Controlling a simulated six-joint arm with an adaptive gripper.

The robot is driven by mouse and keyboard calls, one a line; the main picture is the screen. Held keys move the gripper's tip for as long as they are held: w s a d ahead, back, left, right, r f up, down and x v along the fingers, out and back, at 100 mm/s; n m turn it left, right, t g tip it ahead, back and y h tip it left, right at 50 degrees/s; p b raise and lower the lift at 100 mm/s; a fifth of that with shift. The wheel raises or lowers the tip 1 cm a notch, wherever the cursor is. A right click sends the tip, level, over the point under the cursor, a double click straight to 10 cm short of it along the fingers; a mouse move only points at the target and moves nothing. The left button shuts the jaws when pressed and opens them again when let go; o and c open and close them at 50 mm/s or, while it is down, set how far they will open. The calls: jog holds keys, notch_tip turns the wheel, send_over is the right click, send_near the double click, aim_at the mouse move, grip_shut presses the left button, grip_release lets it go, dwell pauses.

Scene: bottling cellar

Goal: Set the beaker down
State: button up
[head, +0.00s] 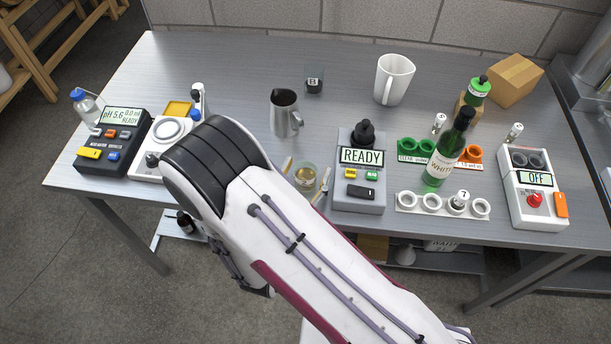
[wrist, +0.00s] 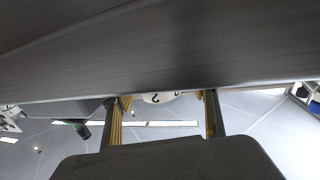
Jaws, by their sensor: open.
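My gripper (head: 303,183) is low there, with one finger on each side of the beaker; my arm hides most of the gripper. In the wrist view my gripper (wrist: 162,115) shows two parted fingers with yellowish pads. Whether the beaker's base touches the table is unclear.
A grey device reading READY (head: 361,180) stands close right of the beaker. A steel jug (head: 285,114) stands behind it, with a white mug (head: 393,80) farther back. A green bottle (head: 443,157) and white ring rack (head: 407,203) are farther right. The middle back is fairly clear.

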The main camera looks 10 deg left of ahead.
jog(key=c, duration=1.4)
jog(key=shift+r, duration=0.1)
jog(key=shift+r, duration=4.9)
jog(key=shift+a, duration=0.1)
